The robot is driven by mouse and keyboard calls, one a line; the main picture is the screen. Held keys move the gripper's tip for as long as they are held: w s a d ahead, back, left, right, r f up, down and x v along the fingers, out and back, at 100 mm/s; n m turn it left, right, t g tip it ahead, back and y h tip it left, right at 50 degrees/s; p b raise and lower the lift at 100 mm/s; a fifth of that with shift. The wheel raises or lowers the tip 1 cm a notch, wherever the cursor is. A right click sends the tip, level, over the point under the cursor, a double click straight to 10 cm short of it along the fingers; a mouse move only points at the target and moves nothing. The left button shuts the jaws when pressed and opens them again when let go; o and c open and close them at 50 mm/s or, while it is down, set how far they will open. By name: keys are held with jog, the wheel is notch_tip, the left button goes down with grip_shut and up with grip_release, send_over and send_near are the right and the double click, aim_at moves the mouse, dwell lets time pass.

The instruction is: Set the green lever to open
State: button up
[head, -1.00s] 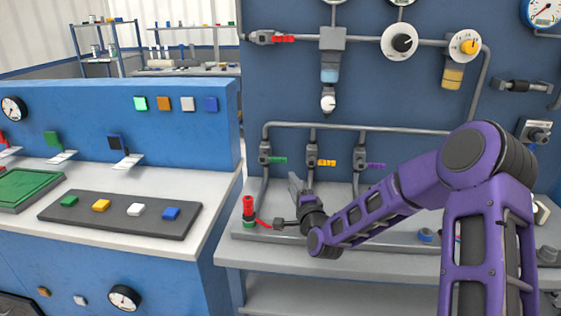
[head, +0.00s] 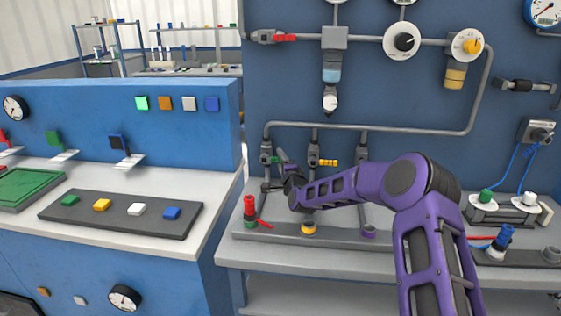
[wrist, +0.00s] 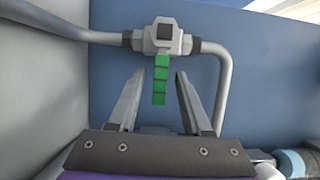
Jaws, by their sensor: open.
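The green lever (wrist: 160,80) points away from its grey valve body (wrist: 163,38), crosswise to the pipe. In the head view only a small part of the green lever (head: 274,159) shows, partly hidden by my gripper. My gripper (head: 275,171) is open at the left valve on the wall panel. In the wrist view my gripper (wrist: 160,73) has one finger on each side of the green lever, with visible gaps on both sides. The lever appears between the fingers, but I cannot tell whether it is fully at their depth.
The orange lever valve (head: 314,160) stands close to the right of my gripper. A grey pipe (head: 360,128) runs above the valves. Below, a red fitting (head: 249,208) and a yellow ring (head: 308,229) stand on the bench. My arm hides part of the right valve.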

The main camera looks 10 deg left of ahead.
jog(key=shift+w, duration=0.2)
grip_shut()
dwell(1.4)
